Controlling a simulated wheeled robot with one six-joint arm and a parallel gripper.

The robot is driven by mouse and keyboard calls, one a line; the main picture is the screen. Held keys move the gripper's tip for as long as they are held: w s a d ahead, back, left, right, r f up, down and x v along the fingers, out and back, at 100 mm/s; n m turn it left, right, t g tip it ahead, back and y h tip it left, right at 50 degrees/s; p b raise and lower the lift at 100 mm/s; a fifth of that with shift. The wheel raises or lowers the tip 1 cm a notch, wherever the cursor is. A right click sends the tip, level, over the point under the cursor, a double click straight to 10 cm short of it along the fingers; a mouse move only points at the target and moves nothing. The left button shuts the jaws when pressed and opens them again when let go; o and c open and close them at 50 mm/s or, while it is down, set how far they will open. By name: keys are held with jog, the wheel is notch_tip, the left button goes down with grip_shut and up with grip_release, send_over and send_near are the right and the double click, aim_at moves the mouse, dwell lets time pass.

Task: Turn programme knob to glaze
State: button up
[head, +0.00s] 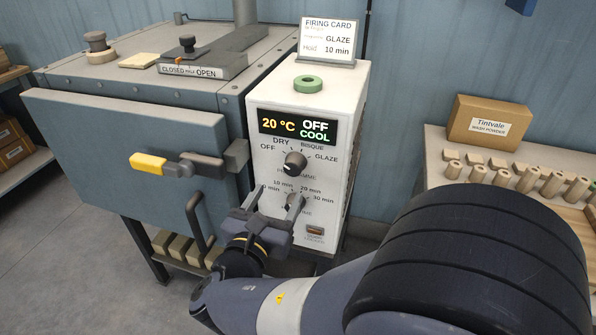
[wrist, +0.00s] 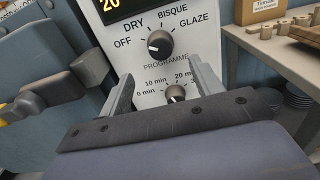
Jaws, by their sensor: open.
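The programme knob (head: 294,163) is a dark round knob on the front of the white control box (head: 322,104). Its labels read OFF, DRY, BISQUE and GLAZE, and its white mark points left, towards OFF. It also shows in the wrist view (wrist: 159,44). The display (head: 297,126) reads 20 °C, OFF, COOL. My gripper (head: 274,199) is open and empty. In the wrist view its fingers (wrist: 161,74) are spread below the programme knob, in front of the lower time knob (wrist: 175,93). The gripper partly hides that knob in the head view.
The kiln door (head: 120,140) with its yellow-ended handle (head: 150,163) is left of the box. A firing card (head: 327,40) reading GLAZE, hold 10 min, and a green ring (head: 308,85) stand on the box. A bench with a carton (head: 487,122) and small pieces is at right.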

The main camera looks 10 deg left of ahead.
aim_at(291, 171)
jog(key=w, duration=0.8)
jog(key=shift+w+d, duration=0.4)
jog(key=c, duration=1)
